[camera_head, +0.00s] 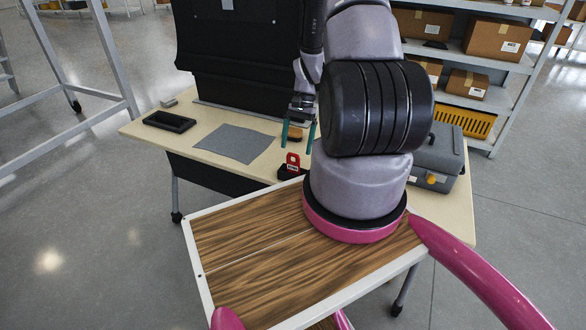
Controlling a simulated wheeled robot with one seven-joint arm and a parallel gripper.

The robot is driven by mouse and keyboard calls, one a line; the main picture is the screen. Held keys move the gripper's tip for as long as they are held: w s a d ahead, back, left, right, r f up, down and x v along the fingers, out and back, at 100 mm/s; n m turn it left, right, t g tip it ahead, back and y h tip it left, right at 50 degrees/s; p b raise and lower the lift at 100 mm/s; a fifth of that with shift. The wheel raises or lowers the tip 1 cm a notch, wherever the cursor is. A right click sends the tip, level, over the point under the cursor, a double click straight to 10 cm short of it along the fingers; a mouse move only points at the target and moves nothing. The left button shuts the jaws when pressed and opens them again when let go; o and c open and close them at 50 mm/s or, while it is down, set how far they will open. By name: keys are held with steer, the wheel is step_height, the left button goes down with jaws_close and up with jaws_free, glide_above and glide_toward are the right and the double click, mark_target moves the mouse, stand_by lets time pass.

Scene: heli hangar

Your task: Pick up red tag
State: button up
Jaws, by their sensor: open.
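The red tag (293,161) stands upright near the front edge of the work table (145,131), with its foot on or beside a small dark base (286,173). My gripper (299,133) points down above the table, behind the tag and a little to its right. Its two teal fingers are spread apart, with nothing visibly held between them. A small brown and black object (294,131) shows between or behind the fingers; I cannot tell which. My arm hides the table to the right of the gripper.
A grey cloth (234,143) lies flat left of the tag, with a black tray (168,121) farther left. A grey toolbox (437,158) stands on the right. A black panel (225,60) rises at the back. Shelves with cardboard boxes (498,40) stand behind.

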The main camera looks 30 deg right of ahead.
mark_target(293, 163)
steer(key=x, duration=0.7)
steer(key=shift+w+f, duration=0.2)
steer(key=shift+f, duration=0.2)
steer(key=shift+c, duration=0.3)
steer(key=c, duration=1.4)
steer(key=shift+o, duration=0.2)
steer(key=shift+r, duration=0.1)
